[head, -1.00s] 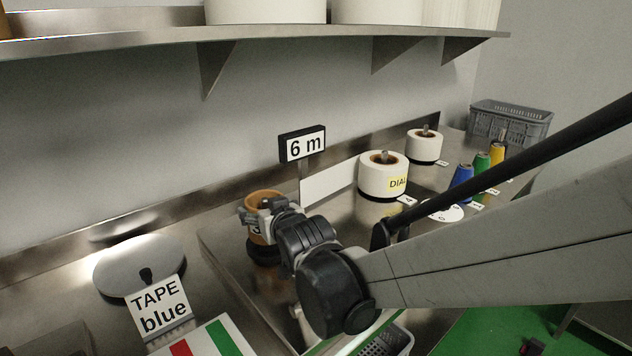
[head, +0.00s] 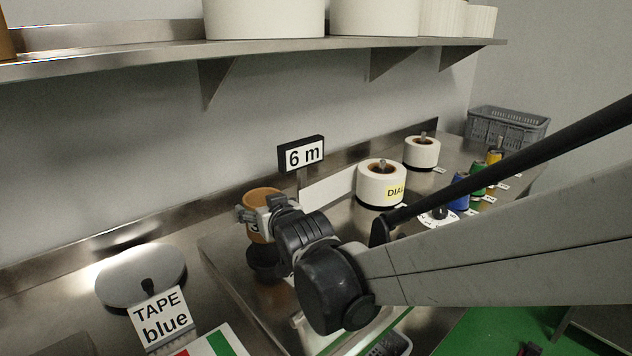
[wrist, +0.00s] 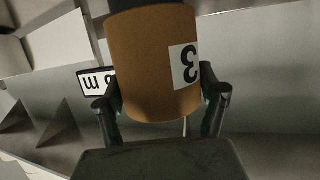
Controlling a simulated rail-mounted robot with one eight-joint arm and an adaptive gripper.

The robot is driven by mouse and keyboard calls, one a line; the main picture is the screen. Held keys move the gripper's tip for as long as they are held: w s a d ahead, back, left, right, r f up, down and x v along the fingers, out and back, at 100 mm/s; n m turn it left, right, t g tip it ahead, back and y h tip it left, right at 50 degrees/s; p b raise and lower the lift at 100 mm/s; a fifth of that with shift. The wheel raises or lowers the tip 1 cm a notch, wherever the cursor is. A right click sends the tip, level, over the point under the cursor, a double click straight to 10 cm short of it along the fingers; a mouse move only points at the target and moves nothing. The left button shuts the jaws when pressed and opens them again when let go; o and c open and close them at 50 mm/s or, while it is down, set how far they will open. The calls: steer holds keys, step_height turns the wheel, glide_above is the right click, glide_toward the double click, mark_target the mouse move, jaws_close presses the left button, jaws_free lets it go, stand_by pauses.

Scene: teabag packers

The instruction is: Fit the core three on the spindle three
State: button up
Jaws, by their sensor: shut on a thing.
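Core three is a brown cylinder (head: 258,227) with a white "3" label. It also shows large in the wrist view (wrist: 150,65). My gripper (head: 257,216) is shut on it, with one finger on each side in the wrist view (wrist: 163,100). A black base (head: 265,264), seemingly that of spindle three, stands right below the core on the steel bench. The core's lower end meets or overlaps this base in the picture, and I cannot tell whether there is a gap. The spindle's shaft is hidden.
A "6 m" sign (head: 302,154) stands behind the core. A "TAPE blue" sign (head: 161,318) and grey disc (head: 141,277) are at left.

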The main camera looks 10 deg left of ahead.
steer(key=shift+r+p, duration=0.7)
steer(key=shift+r, duration=0.45)
steer(key=shift+f+b, duration=3.25)
steer(key=shift+f, duration=0.5)
steer(key=shift+c, duration=0.2)
stand_by(1.1)
